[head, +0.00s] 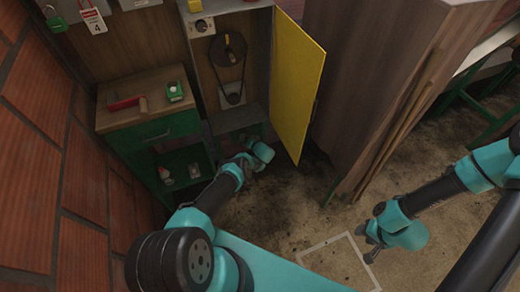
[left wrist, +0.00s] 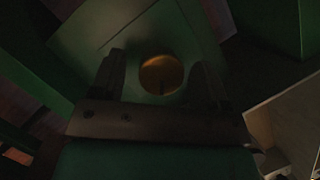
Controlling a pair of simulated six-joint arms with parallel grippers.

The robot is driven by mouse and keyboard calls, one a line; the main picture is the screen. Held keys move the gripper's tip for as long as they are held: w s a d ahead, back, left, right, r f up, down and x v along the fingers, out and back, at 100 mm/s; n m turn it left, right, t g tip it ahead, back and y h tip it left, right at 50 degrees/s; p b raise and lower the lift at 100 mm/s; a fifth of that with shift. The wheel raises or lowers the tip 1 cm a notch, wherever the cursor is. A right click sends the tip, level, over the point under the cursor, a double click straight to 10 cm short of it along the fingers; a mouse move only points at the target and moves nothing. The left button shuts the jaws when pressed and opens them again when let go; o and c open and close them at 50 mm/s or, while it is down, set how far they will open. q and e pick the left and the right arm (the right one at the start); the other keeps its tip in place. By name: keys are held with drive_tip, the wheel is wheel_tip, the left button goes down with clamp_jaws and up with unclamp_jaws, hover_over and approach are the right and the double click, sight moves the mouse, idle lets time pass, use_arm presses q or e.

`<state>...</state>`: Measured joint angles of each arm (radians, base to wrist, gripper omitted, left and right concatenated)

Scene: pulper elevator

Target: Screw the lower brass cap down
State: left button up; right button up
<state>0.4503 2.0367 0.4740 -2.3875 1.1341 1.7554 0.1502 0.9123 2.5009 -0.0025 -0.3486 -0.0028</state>
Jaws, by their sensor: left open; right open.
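The brass cap (left wrist: 161,74) shows in the left wrist view as a dim round gold disc on a dark green panel (left wrist: 150,32). My left gripper (left wrist: 160,78) is open, with one finger on each side of the cap in the picture. I cannot tell how far the fingertips are from the cap or whether they touch it. In the head view my left gripper (head: 243,160) is low in front of the cabinet, and the cap is hidden there. My right gripper (head: 371,240) is open and empty, low over the floor on the right.
The yellow cabinet door (head: 296,85) stands open right of the belt and pulley (head: 228,50). A green drawer unit (head: 165,128) with a red-handled hammer (head: 125,103) on top stands at left. Wooden poles (head: 385,145) lean on a brown panel. A marked square (head: 340,262) lies on the floor.

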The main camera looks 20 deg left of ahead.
use_arm(q)
drive_tip(key=v, duration=1.7)
drive_tip(key=shift+s+a, duration=0.1)
